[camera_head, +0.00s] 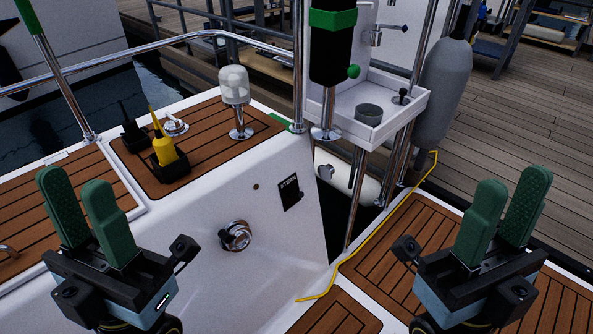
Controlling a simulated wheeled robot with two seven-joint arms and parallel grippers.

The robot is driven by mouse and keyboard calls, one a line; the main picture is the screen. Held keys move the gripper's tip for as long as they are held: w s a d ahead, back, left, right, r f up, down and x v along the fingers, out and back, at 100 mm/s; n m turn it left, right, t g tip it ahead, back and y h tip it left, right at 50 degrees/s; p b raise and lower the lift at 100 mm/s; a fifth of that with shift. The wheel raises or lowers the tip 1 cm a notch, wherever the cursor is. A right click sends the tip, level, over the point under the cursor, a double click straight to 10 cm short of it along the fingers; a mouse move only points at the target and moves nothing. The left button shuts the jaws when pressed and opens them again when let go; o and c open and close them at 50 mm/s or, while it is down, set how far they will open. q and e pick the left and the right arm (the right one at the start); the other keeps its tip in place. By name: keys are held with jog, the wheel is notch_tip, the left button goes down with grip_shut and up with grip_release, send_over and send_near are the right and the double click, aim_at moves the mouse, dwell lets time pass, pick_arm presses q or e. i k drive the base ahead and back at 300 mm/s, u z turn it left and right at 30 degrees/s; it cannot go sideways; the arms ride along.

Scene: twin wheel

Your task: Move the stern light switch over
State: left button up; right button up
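The stern light switch panel (289,192) is a small black plate with white lettering that seems to read STERN. It sits on the white side wall of the cockpit, right of centre, with a small dark knob at its lower right; which way the switch points is too small to tell. My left gripper (76,188) is open and empty at lower left. My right gripper (509,188) is open and empty at lower right. Both are apart from the panel.
A chrome round fitting (235,236) juts from the wall left of the panel. Chrome posts and a white sink tray (384,89) rise at right. A yellow line (372,233) lies along the seat edge.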

aim_at(300, 194)
jog(key=u, duration=0.25)
jog(key=k, duration=0.55)
jog(key=u, duration=0.55)
jog(key=k, duration=0.75)
jog(key=z, duration=0.3)
jog(key=i, duration=0.5)
jog(key=z, duration=0.75)
jog(key=i, duration=0.8)
jog(key=u, duration=0.6)
jog(key=i, duration=0.5)
jog(key=u, duration=0.5)
